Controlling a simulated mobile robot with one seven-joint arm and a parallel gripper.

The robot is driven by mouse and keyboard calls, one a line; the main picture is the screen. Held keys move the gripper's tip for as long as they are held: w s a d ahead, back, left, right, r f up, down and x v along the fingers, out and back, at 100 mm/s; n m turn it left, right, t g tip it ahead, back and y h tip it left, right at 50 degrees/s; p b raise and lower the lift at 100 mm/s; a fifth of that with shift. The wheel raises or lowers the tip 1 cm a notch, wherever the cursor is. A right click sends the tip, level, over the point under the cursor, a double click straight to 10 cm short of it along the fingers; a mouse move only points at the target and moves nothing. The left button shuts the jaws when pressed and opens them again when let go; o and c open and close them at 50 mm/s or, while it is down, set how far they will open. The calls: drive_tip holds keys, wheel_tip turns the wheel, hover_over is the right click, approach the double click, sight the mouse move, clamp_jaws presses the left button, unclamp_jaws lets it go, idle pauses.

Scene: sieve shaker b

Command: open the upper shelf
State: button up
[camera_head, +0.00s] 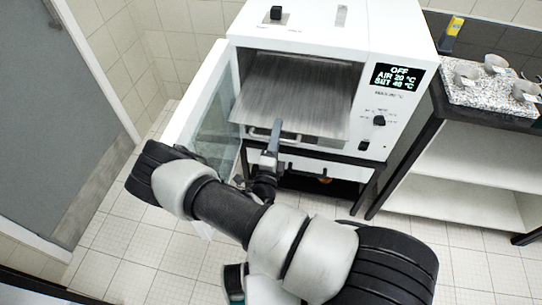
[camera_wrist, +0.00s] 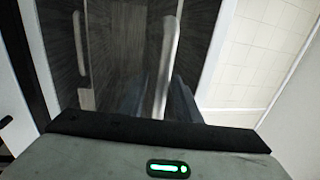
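The white oven (camera_head: 390,35) has its glass door (camera_head: 212,115) swung open to the left. Its grey metal upper shelf (camera_head: 300,95) stands partly out of the opening, past the front frame. The shelf's handle (camera_head: 258,132) runs along its front edge. My gripper (camera_head: 275,128) is at this handle. In the wrist view, my gripper's fingers (camera_wrist: 158,95) lie close on both sides of the handle bar (camera_wrist: 170,45) and appear shut on it. The fingertips are blurred there, so their contact is hard to see.
A second handle bar (camera_wrist: 79,45) shows in the wrist view. A bench (camera_head: 460,125) at the right bears a speckled slab (camera_head: 460,97) with metal bowls. Tiled floor (camera_head: 125,245) is clear at the left, beside a grey door (camera_head: 40,110).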

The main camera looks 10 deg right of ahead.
drive_tip(key=v, duration=1.6)
drive_tip(key=shift+b, duration=0.3)
drive_tip(key=s+d+r+m+g+h+p, duration=0.2)
drive_tip(key=d+r+m+g, duration=0.3)
drive_tip(key=r+m, duration=0.4)
drive_tip(key=s+d+r+m+g+h+p, duration=0.1)
drive_tip(key=d+r+m+g+h, duration=0.2)
drive_tip(key=r+m+g, duration=0.6)
drive_tip(key=s+d+r+m+g+h+p, duration=0.2)
drive_tip(key=d+r+m+g, duration=0.3)
drive_tip(key=m, duration=0.6)
drive_tip(key=s+a+r+m+t+y+p, duration=0.1)
drive_tip(key=s+r+m+t+y+p, duration=0.1)
drive_tip(key=r+m+y, duration=0.4)
drive_tip(key=s+a+r+m+t+y+p, duration=0.1)
drive_tip(key=s+r+m+t+y+p, duration=0.2)
drive_tip(key=r+m+y, duration=0.4)
wheel_tip(320, 180, up, 11)
drive_tip(key=s+m, duration=0.1)
drive_tip(key=m, duration=0.7)
drive_tip(key=shift+s+a, duration=0.15)
drive_tip(key=shift+a, duration=0.15)
drive_tip(key=shift+f, duration=0.15)
